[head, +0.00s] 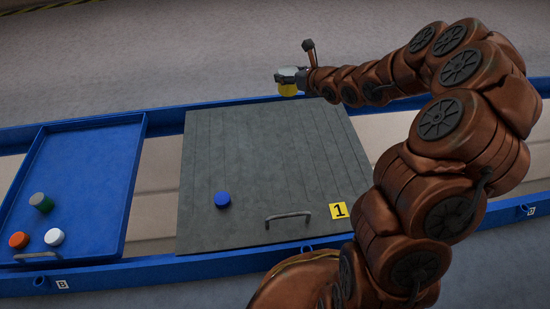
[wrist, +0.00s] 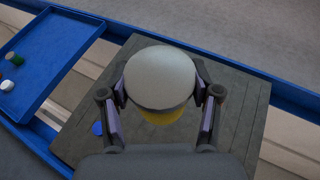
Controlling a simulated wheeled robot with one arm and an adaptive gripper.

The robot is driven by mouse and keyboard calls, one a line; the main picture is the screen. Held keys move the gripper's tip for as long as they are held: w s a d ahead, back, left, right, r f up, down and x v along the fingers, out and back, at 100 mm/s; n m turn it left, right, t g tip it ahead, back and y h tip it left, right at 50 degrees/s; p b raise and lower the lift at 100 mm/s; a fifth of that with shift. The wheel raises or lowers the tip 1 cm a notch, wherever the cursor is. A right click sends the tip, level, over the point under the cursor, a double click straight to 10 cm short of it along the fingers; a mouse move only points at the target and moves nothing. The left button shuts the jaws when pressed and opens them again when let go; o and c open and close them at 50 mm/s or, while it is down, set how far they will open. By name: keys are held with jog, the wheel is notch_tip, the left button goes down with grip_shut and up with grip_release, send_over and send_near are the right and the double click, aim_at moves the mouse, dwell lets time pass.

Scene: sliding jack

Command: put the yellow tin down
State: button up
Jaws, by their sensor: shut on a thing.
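The yellow tin (head: 288,89) is held in my gripper (head: 291,77), at the far edge of the grey board in the head view. In the wrist view the tin (wrist: 160,117) shows a pale round top and a strip of yellow side. My gripper's fingers (wrist: 161,105) are on both sides of it, shut on it. The tin appears to be above the grey board (head: 270,150); its underside is hidden, so I cannot tell the height.
Much of the board is clear.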

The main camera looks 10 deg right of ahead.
jog(key=s+d+f+n+g+y, duration=0.1)
jog(key=d+f, duration=0.2)
jog(key=f, duration=0.8)
jog(key=s+d+f+n+y, duration=0.1)
jog(key=s+d+f, duration=0.15)
jog(key=f, duration=0.85)
jog(key=s+d+f+n+g+y, duration=0.1)
jog(key=s+f+n+g+y, duration=0.1)
jog(key=s+f, duration=1.55)
jog(key=b, duration=0.4)
send_over(338, 188)
notch_tip(338, 188, down, 3)
jog(key=shift+d+f+b, duration=0.15)
jog(key=shift+f+b, duration=0.65)
jog(key=shift+f, duration=0.7)
jog(key=shift+f, duration=0.3)
jog(key=o, duration=1.4)
jog(key=shift+c, duration=0.2)
